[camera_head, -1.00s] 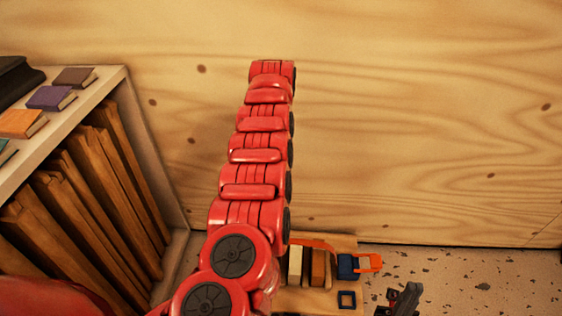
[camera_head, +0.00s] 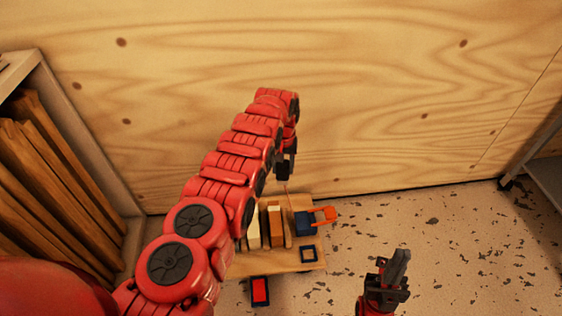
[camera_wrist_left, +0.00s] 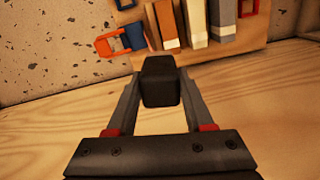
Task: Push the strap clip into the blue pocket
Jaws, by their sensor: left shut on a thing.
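My left gripper (camera_head: 286,166) is high over the far edge of a wooden board, near the plywood wall. In the left wrist view its fingers (camera_wrist_left: 160,88) are shut on a black block (camera_wrist_left: 160,68); I cannot tell whether this is the strap clip. A dark blue box (camera_head: 304,223) sits on the board with an orange loop (camera_head: 326,214) at its right side. Which blue part is the pocket is unclear. My right gripper (camera_head: 395,268) is at the lower right, apart from the board; its jaw opening is unclear.
White, tan and brown blocks (camera_head: 274,224) stand in a row on the board (camera_head: 288,262), partly behind my left arm. A red panel with a black rim (camera_head: 260,290) is at its near edge. Speckled floor (camera_head: 450,240) at right is clear.

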